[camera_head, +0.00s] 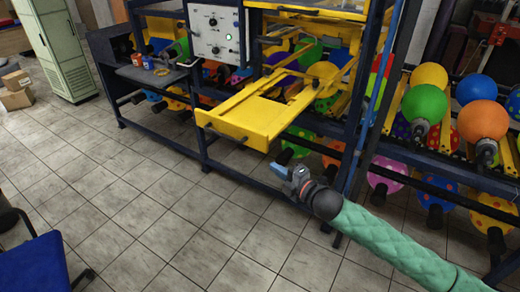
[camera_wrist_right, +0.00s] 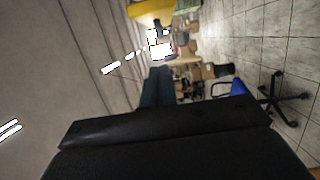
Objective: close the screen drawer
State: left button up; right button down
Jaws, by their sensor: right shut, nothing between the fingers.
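The yellow screen drawer (camera_head: 246,118) stands pulled out from the blue-framed machine in the head view, its front panel facing the open floor. A small dark handle shows on its front. My right gripper (camera_head: 277,170) is below and to the right of the drawer front, apart from it in the picture, with its jaws shut and empty. In the right wrist view dark parts of my gripper fill the bottom, and a yellow piece (camera_wrist_right: 150,10) shows at the top; I cannot tell if it is the drawer. My left gripper is not in view.
A white control box (camera_head: 216,36) is left of the drawer. Colored balloons (camera_head: 426,104) on holders crowd the right side. A blue chair (camera_head: 36,268) is at lower left, cardboard boxes (camera_head: 16,92) at far left. The tiled floor in front of the machine is clear.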

aim_at(262, 148)
jog(key=x, duration=0.3)
jog(key=w+d+x, duration=0.1)
jog(key=x, duration=0.3)
jog(key=b+x, duration=0.1)
jog(key=x, duration=0.2)
jog(key=shift+w+d, duration=0.25)
jog(key=shift+w, duration=0.15)
jog(key=shift+w+d+r, duration=0.1)
jog(key=shift+w+d, duration=0.35)
jog(key=shift+w, duration=0.15)
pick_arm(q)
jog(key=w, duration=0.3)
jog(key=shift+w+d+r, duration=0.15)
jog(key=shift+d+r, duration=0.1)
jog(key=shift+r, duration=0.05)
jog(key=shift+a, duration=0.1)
